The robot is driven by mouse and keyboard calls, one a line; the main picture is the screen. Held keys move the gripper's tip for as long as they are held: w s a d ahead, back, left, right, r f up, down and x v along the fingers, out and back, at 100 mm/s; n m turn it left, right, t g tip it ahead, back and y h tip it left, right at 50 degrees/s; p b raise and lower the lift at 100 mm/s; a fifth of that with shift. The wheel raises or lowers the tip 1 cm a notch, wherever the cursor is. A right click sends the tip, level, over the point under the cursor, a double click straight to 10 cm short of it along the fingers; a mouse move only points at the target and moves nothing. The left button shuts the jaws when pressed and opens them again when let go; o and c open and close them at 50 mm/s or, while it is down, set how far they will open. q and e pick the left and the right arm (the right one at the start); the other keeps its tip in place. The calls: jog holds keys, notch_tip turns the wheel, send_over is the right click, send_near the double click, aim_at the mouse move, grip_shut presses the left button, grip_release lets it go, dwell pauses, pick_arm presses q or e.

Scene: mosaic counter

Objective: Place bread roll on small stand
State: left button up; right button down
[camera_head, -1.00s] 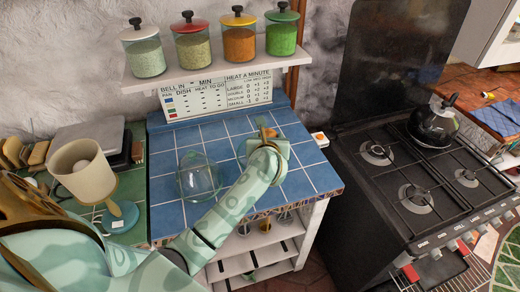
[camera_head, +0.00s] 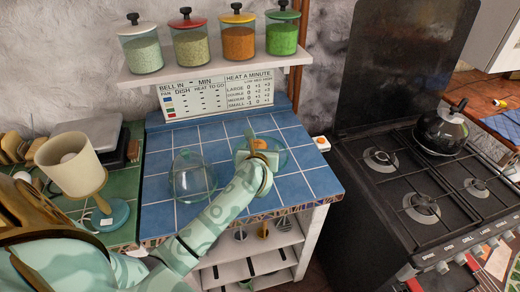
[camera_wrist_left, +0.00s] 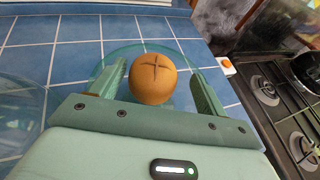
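The bread roll (camera_wrist_left: 153,78) is round and brown with a cross cut on top. It sits between my left gripper's fingers (camera_wrist_left: 160,72), which stand apart with a gap on each side of it. In the head view a small orange-brown part of the roll (camera_head: 259,143) shows at my left gripper (camera_head: 262,147). A round clear glass stand (camera_head: 281,157) is under the gripper and roll; its rim also shows in the left wrist view (camera_wrist_left: 128,49). Its base is hidden, and contact with the roll is hard to judge. My right gripper is not in view.
A clear glass vessel (camera_head: 192,178) stands left of the stand on the blue tiled counter (camera_head: 165,220). A lamp (camera_head: 72,165) is at far left, the stove (camera_head: 400,185) at right. Jars on a shelf (camera_head: 205,75) are above. The counter's front right is bare.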

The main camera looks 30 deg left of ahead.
pick_arm(q)
jog(key=shift+d, duration=0.1)
jog(key=shift+r, duration=0.2)
jog(key=p+v, duration=0.1)
jog(key=v, duration=1.1)
jog(key=shift+p, duration=0.4)
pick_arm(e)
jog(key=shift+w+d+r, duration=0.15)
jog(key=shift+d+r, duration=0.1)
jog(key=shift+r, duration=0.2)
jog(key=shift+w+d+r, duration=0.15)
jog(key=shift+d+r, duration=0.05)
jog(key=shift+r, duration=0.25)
pick_arm(q)
jog(key=shift+f, duration=0.25)
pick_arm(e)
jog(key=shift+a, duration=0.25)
